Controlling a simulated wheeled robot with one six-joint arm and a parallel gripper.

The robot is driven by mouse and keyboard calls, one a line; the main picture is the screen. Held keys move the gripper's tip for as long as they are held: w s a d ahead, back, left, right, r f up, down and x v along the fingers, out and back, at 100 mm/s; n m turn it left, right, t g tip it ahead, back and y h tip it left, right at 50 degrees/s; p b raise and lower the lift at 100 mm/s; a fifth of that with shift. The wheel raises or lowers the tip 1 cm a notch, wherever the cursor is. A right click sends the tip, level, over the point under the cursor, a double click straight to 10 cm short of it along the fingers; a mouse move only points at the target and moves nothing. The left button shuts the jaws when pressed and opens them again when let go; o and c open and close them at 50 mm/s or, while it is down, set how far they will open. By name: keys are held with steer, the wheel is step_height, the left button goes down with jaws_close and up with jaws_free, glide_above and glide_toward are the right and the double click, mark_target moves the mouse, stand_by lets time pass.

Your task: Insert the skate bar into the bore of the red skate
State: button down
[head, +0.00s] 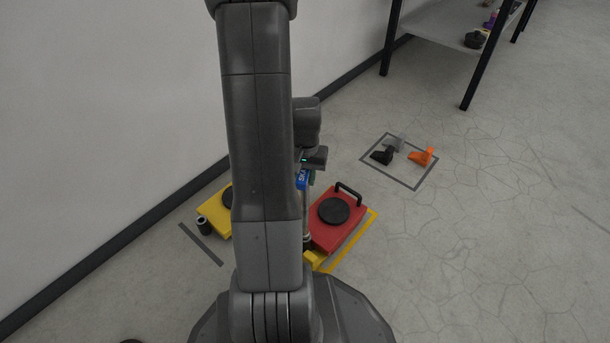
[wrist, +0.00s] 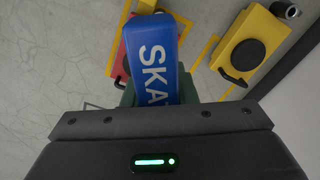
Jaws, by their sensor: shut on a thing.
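The red skate (head: 322,232) sits on the floor right of my arm in the head view, with a round black pad and a black handle. A yellow block (head: 314,259) shows at its near end. The skate bar has a blue lettered grip (head: 302,179) and a thin grey shaft running down beside the red skate. My gripper (head: 312,160) is shut on the blue grip, which fills the middle of the wrist view (wrist: 152,62). The red skate (wrist: 117,65) is partly hidden behind the grip there. The bore and the bar's tip relative to it cannot be made out.
A yellow skate (head: 213,211) stands left, partly behind my arm, beside a dark cylinder (head: 204,226). Orange (head: 422,156), black and grey pieces lie in a marked square. A shelf (head: 450,32) stands at the back. The floor at right is clear.

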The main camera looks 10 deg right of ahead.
steer(key=shift+f, duration=0.3)
steer(key=c, duration=1.1)
jaws_free()
step_height(320, 180, up, 5)
steer(key=p, duration=0.4)
step_height(320, 180, up, 14)
steer(key=p, duration=0.5)
steer(key=shift+f, duration=0.1)
